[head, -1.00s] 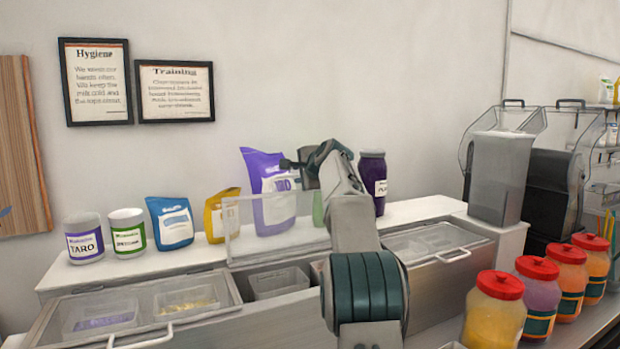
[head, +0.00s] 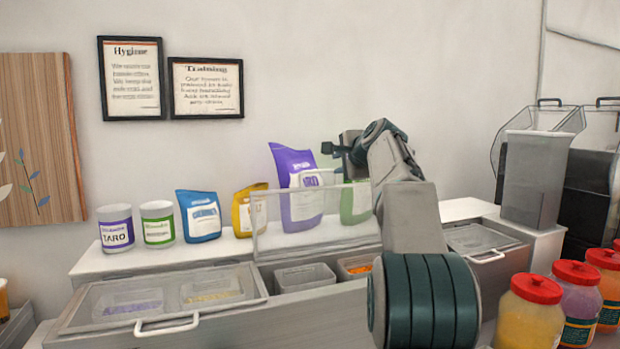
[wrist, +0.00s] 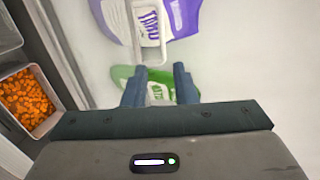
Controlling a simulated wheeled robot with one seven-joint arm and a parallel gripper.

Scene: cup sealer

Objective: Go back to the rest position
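My gripper (head: 335,150) is raised in front of the green bag (head: 355,203) on the counter's upper shelf. In the wrist view, the two fingers of my gripper (wrist: 159,85) stand apart with nothing held between them. The green bag (wrist: 128,77) shows beyond the fingers. The purple bag (head: 297,190) stands to the left of the green one, and it also shows at the top of the wrist view (wrist: 183,15).
A clear lid (head: 280,225) stands raised over open bins (head: 305,278). An orange-filled bin (wrist: 28,100) is at the left in the wrist view. Red-lidded jars (head: 533,310) stand at right.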

